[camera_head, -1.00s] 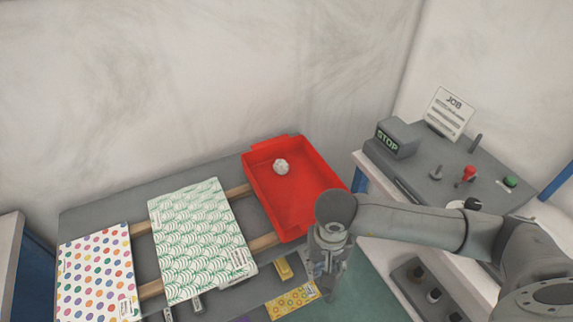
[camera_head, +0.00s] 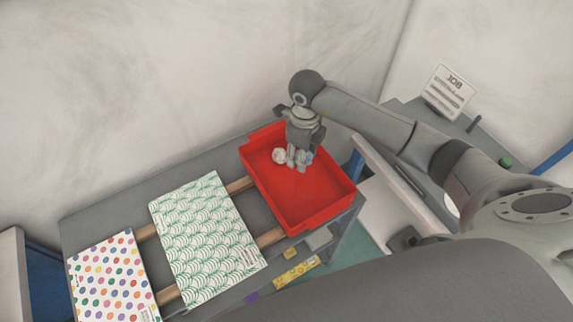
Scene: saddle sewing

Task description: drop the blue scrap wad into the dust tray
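The red dust tray (camera_head: 318,214) sits at the right end of the grey bench. A whitish crumpled wad (camera_head: 279,156) lies inside it, toward the back left. My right gripper (camera_head: 298,160) points down over the back part of the tray, just right of the whitish wad. A small pale-blue bit of the blue scrap wad (camera_head: 309,157) shows at its fingertips, and the fingers hide most of it. The fingers look closed around it. I cannot tell whether it touches the tray floor. My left gripper is not in view.
A green-patterned sheet (camera_head: 205,240) and a dotted sheet (camera_head: 108,275) lie on wooden slats left of the tray. The grey bench (camera_head: 130,205) is bare behind them. A JOB sign (camera_head: 449,90) and a green button (camera_head: 506,162) stand at the right, behind my arm.

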